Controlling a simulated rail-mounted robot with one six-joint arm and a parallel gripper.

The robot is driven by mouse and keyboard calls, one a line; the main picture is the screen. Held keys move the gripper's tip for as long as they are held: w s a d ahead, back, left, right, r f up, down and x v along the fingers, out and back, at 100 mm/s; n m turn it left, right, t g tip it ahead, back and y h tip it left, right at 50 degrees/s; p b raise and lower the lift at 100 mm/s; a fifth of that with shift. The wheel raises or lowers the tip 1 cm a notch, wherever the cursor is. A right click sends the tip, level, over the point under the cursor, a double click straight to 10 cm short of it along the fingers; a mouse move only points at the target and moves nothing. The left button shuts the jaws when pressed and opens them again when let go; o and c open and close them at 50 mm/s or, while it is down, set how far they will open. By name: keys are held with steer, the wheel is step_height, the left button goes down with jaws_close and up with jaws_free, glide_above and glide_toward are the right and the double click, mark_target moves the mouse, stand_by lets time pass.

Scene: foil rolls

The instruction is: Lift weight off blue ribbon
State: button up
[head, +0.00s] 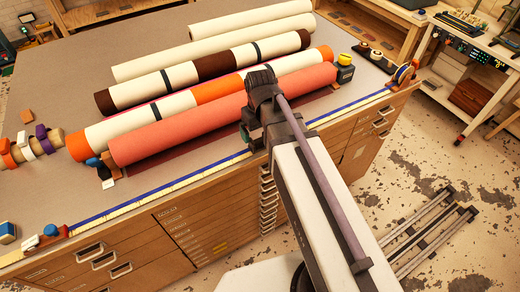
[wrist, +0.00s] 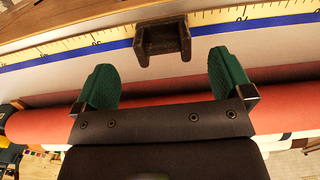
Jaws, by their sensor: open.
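The blue ribbon (head: 110,212) runs along the front edge of the bench top, beside a yellow measuring strip; it also shows in the wrist view (wrist: 218,28). A dark, U-shaped metal weight (wrist: 163,40) sits across the ribbon in the wrist view. In the head view my arm hides it. My gripper (wrist: 167,72) is open and empty, with its two green fingers wide apart. In the wrist view the weight lies just beyond the fingertips, about centred between them; the fingers appear not to touch it.
A coral roll (head: 190,125), an orange and cream roll (head: 130,124) and further rolls lie just behind the ribbon. A blue-and-orange object (head: 50,236) stands at the ribbon's left end, another (head: 403,73) at its right.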

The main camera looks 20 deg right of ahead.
mark_target(259, 139)
steer(key=f+b, duration=0.2)
steer(key=f, duration=0.1)
steer(key=f+b, duration=0.3)
steer(key=shift+w+a+f, duration=0.15)
steer(key=shift+a+f, duration=0.05)
steer(key=shift+f, duration=0.15)
steer(key=shift+r, duration=0.2)
steer(key=c, duration=1.4)
